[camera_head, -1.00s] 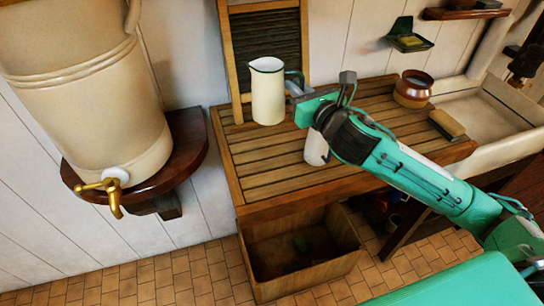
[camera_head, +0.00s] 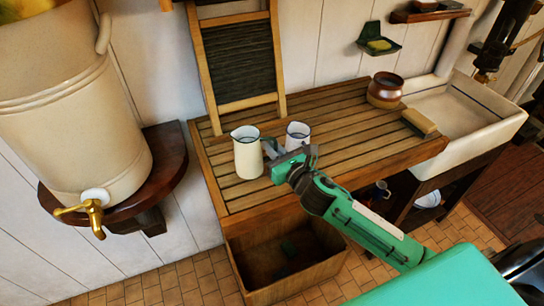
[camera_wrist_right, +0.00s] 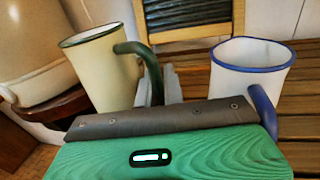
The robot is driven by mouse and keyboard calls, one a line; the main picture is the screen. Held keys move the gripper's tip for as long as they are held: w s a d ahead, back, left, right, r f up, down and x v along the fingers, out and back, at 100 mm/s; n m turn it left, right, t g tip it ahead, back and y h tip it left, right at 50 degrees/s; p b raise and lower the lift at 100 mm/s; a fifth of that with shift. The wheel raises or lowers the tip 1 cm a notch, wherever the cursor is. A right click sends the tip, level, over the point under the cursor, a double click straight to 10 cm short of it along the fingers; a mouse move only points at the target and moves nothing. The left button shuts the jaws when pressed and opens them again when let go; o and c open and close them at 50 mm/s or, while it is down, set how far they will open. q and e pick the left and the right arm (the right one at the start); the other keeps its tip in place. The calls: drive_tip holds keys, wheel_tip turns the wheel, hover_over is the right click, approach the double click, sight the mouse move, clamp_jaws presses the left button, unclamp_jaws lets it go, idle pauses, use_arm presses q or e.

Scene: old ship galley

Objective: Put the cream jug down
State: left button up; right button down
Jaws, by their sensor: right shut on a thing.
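The cream jug (camera_head: 247,158), with a dark green rim and handle, is upright over the left part of the slatted draining board (camera_head: 240,195). Its base appears at or very near the slats; I cannot tell if it touches. My right gripper (camera_head: 274,152) is to its right, shut on its green handle. In the right wrist view the jug (camera_wrist_right: 98,78) is at the left, its handle (camera_wrist_right: 151,75) by the grey fingers (camera_wrist_right: 170,85). My left gripper is not in view.
A white mug with a blue rim (camera_head: 297,134) stands just behind my right gripper. A washboard (camera_head: 236,60) leans behind. A brown pot (camera_head: 385,91), a brush (camera_head: 419,121) and the sink (camera_head: 470,112) are to the right. A cream urn (camera_head: 70,120) stands at left. Slats in front are clear.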

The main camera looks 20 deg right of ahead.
wheel_tip(320, 180, down, 4)
drive_tip(key=shift+r, duration=0.25)
drive_tip(key=shift+f, duration=0.1)
drive_tip(key=shift+f, duration=0.2)
drive_tip(key=c, duration=1.5)
unclamp_jaws()
